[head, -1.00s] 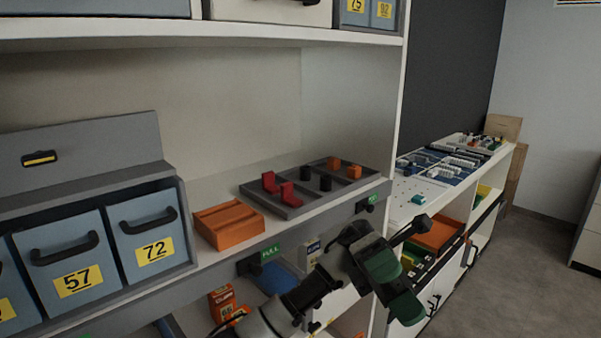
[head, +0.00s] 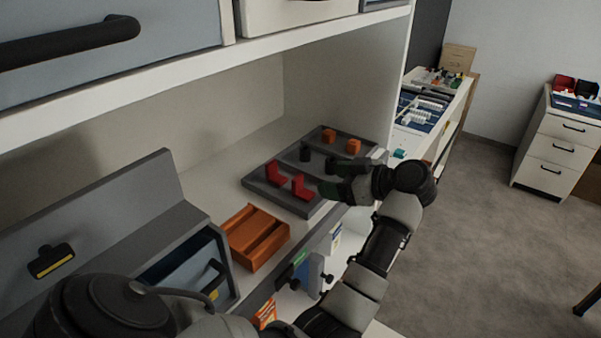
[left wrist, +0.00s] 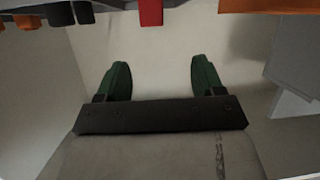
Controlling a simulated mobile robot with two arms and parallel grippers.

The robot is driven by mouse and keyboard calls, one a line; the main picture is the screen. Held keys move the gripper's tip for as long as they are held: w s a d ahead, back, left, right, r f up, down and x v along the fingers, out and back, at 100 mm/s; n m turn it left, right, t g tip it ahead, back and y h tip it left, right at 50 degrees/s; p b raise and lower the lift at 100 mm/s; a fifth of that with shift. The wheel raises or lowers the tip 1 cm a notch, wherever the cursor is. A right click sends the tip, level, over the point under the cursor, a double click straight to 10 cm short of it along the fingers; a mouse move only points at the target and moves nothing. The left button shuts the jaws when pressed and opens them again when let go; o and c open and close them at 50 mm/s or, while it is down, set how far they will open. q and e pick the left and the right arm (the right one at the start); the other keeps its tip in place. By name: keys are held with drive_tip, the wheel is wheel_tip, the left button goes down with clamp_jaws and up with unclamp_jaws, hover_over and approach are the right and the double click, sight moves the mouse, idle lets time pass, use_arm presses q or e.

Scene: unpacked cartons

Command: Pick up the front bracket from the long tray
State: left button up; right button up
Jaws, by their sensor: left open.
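The long tray (head: 262,187) is dark grey and lies on the shelf in the head view. Two red L-shaped brackets sit at its near end: the front bracket (head: 302,188) and the other bracket (head: 277,173) behind it to the left. A red piece (left wrist: 150,12) shows at the top edge of the left wrist view; I cannot tell which bracket it is. My left gripper (head: 335,181) reaches in from the right, just right of the front bracket. In the left wrist view its green fingers (left wrist: 160,80) are apart with nothing between them. My right gripper is not in view.
Black pieces (head: 305,152) and orange blocks (head: 353,146) sit farther along the tray. An orange grooved block (head: 257,238) stands left of it, by a grey bin unit (head: 165,245). The upper shelf (head: 290,40) hangs above. The shelf's side wall stands behind the tray's right end.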

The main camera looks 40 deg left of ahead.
sight(300, 179)
use_arm(q)
drive_tip(key=shift+w+a+f+m+h+p, duration=0.15)
drive_tip(key=shift+a+f+m+h+p, duration=0.15)
drive_tip(key=shift+a+f+m+p, duration=0.15)
drive_tip(key=p+x, duration=0.1)
drive_tip(key=x, duration=0.2)
drive_tip(key=shift+a+f, duration=0.25)
drive_tip(key=shift+a, duration=0.2)
drive_tip(key=shift+a+p, duration=0.3)
drive_tip(key=shift+a, duration=0.05)
drive_tip(key=x, duration=0.1)
drive_tip(key=p+x, duration=0.2)
drive_tip(key=x, duration=0.1)
drive_tip(key=shift+w+a, duration=0.15)
drive_tip(key=shift+w, duration=0.1)
drive_tip(key=shift+a+f, duration=0.15)
drive_tip(key=shift+f, duration=0.05)
drive_tip(key=c, duration=1)
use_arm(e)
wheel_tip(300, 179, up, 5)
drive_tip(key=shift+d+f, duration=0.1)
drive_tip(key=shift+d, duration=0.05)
